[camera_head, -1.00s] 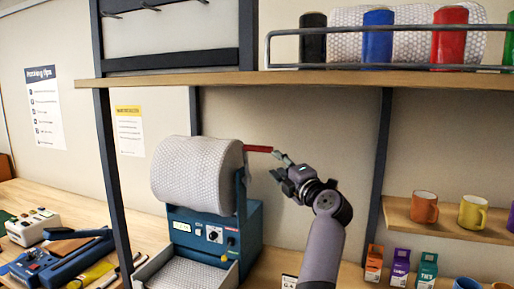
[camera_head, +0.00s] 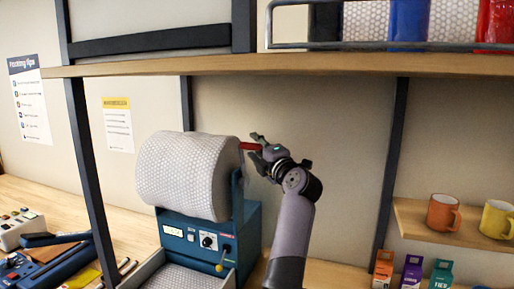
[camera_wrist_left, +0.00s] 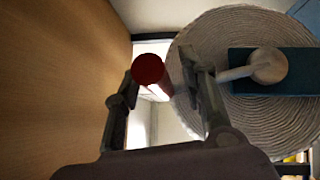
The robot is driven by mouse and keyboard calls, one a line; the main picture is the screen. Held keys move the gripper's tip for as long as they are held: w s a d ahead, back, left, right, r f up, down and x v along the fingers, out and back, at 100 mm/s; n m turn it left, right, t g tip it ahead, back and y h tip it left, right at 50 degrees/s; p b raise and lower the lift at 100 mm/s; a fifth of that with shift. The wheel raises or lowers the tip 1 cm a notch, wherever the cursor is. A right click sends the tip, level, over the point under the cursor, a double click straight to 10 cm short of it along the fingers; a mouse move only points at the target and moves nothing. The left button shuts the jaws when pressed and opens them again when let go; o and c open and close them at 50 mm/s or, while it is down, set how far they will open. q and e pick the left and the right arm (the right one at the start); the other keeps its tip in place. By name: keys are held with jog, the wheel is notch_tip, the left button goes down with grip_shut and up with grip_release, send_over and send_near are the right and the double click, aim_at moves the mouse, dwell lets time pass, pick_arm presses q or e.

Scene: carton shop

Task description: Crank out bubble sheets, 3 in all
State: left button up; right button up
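The bubble-wrap roll (camera_head: 180,175) sits on a blue dispenser (camera_head: 243,235) with a small display, too small to read. A red crank handle (camera_head: 250,146) sticks out from the roll's right side. My left gripper (camera_head: 259,149) is at the handle. In the left wrist view the red handle (camera_wrist_left: 149,70) lies between the open fingers (camera_wrist_left: 160,76), nearer the left finger, with a gap to the right one. The roll's end face (camera_wrist_left: 225,40) fills the right of that view. Bubble material (camera_head: 185,279) lies in the tray (camera_head: 147,269) below the roll. My right gripper is not in view.
A wooden shelf (camera_head: 300,66) runs above the roll, with a dark post (camera_head: 90,180) at left. Mugs (camera_head: 442,212) stand on a small shelf at right, above small cartons (camera_head: 411,270). Tools (camera_head: 45,262) lie on the bench at left.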

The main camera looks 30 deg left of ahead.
pick_arm(q)
jog(key=shift+s+r, duration=0.1)
jog(key=shift+c, duration=0.9)
grip_shut()
